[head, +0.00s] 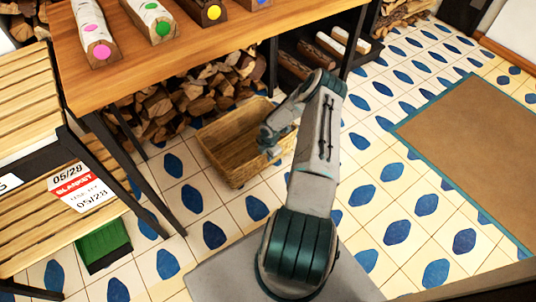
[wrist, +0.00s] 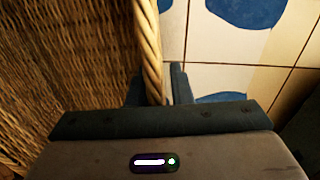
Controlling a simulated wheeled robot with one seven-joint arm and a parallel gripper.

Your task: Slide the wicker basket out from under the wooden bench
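The wicker basket (head: 222,150) is a tan, open-topped rectangular basket on the tiled floor. Its back part lies below the front edge of the wooden bench (head: 190,55), and its front sticks out. My gripper (head: 272,150) is at the basket's right side, pointing down. In the wrist view, the basket's braided rim (wrist: 150,45) runs between the two fingers of my gripper (wrist: 158,88). A narrow gap shows between the rim and the right finger, so the fingers look open around the rim. The fingertips' lower ends are partly hidden.
Split firewood (head: 165,105) is piled behind the basket. Dark bench legs (head: 145,185) stand to its left. A slatted wooden rack (head: 30,210) and a green-topped box (head: 103,243) are further left. Tiled floor is clear in front; a brown mat (head: 480,145) lies right.

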